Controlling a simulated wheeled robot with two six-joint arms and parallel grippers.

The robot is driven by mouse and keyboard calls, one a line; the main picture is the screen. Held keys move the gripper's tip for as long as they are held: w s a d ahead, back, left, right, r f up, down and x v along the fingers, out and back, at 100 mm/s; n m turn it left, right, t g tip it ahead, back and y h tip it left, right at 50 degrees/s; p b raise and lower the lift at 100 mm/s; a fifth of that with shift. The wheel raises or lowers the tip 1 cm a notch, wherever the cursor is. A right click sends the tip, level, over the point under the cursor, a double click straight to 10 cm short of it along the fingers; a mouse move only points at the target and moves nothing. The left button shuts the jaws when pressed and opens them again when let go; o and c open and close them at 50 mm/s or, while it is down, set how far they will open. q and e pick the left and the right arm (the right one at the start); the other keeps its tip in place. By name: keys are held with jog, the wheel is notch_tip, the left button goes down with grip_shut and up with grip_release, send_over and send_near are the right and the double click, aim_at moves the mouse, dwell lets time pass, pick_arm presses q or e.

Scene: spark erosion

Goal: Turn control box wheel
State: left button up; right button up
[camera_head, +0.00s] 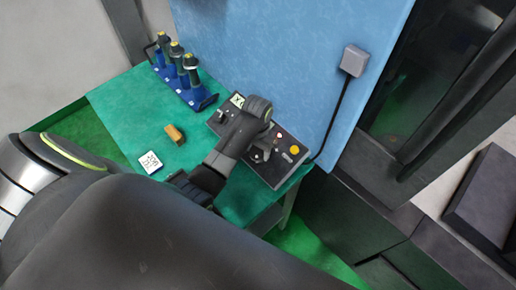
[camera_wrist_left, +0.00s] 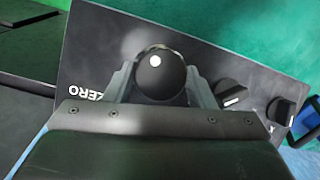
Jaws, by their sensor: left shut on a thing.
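The control box (camera_head: 291,172) is a dark panel lying on the green table, with a yellow button and small knobs on it. In the left wrist view its panel (camera_wrist_left: 95,45) carries the word ZERO. The wheel (camera_wrist_left: 158,76) is a round black knob with a white dot. My left gripper (camera_wrist_left: 160,84) has one finger on each side of the wheel and is shut on it. In the head view the left gripper (camera_head: 262,151) is over the box, and its arm hides part of the panel and the wheel.
A blue rack (camera_head: 200,102) with several black-handled tools stands at the table's back left. A brown block (camera_head: 174,134) and a white patterned card (camera_head: 150,162) lie on the green table (camera_head: 120,103). A blue panel (camera_head: 290,50) bearing a grey box (camera_head: 354,60) rises behind.

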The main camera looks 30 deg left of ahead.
dwell(0.4)
pick_arm(q)
jog(key=m, duration=0.2)
jog(key=m+t+y, duration=0.1)
jog(key=m, duration=0.2)
jog(key=shift+s+d+y, duration=0.15)
jog(key=shift+y, duration=0.15)
jog(key=m+t, duration=0.1)
jog(key=m, duration=0.2)
jog(key=m+t+y, duration=0.1)
jog(key=m, duration=0.1)
jog(key=shift+s+f+m, duration=0.1)
jog(key=shift+m, duration=0.3)
jog(key=o, duration=1)
